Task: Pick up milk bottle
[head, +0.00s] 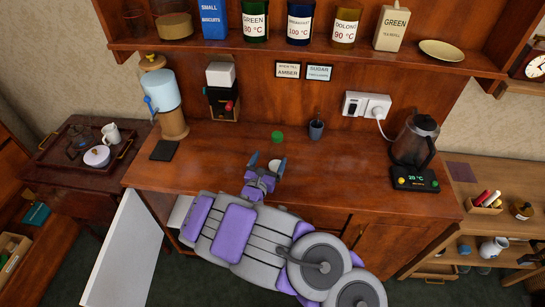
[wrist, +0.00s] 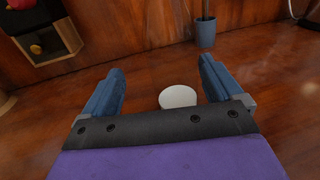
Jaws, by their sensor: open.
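My gripper (head: 266,165) is open over the wooden counter, its two blue fingers spread apart. A small white round object (head: 274,165) is by the fingertips. In the wrist view it shows as a plain white oval (wrist: 178,97) between the fingers, nearer the right one, its lower edge close to my gripper's body. I cannot tell whether this is the milk bottle or whether it touches a finger. No other thing is plainly a milk bottle. A green disc (head: 277,136) lies on the counter just beyond my gripper.
A dark cup (head: 316,129) stands behind to the right. A kettle (head: 414,140) on its base is at the counter's right. A blue-topped dispenser (head: 163,100) and a dark mat (head: 164,150) are at the left. A white door (head: 122,250) stands open below. The counter's middle right is clear.

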